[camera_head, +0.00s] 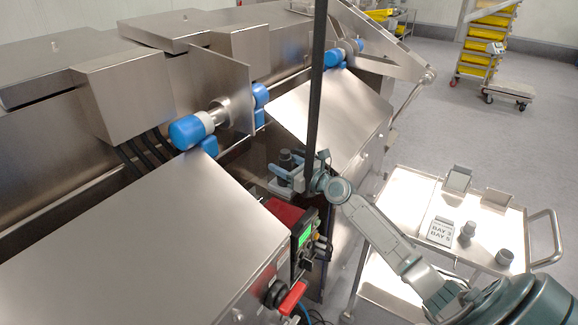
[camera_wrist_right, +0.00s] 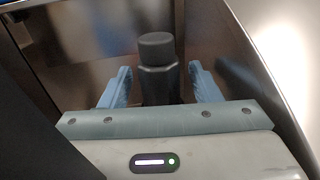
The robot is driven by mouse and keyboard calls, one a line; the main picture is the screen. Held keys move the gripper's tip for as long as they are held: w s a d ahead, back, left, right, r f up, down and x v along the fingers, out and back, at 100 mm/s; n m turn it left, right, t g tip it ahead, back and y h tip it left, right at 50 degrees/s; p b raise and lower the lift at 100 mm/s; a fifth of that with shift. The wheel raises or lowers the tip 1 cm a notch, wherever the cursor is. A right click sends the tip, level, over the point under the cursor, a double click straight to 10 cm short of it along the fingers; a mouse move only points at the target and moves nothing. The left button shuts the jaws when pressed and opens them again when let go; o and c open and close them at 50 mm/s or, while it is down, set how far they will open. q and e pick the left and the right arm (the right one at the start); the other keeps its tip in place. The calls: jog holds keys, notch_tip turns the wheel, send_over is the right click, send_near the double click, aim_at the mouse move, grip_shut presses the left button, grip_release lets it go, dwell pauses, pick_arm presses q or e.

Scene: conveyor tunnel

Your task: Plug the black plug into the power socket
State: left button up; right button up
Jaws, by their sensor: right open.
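The black plug (camera_wrist_right: 157,70) stands upright between the two blue fingers of my right gripper (camera_wrist_right: 160,88) in the wrist view. Gaps show on both sides of it, so the fingers are open and not closed on it. In the head view the right gripper (camera_head: 288,177) is beside the steel machine, with the dark plug (camera_head: 286,158) small between its fingers. The plug's lower end is hidden behind the gripper body. I cannot make out the power socket for sure. My left gripper is not in view.
A control box with a green screen (camera_head: 305,235) and a red-handled switch (camera_head: 291,298) are on the machine's side. A dark vertical bar (camera_head: 316,90) rises by the gripper. A steel cart (camera_head: 400,187) at right carries dark cylinders (camera_head: 505,257) and a BAY label block (camera_head: 440,231).

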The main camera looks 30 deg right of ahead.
jog(key=b+v, duration=0.1)
jog(key=v, duration=0.9)
jog(key=shift+s+b, duration=0.35)
jog(key=shift+d, duration=0.1)
dwell(0.5)
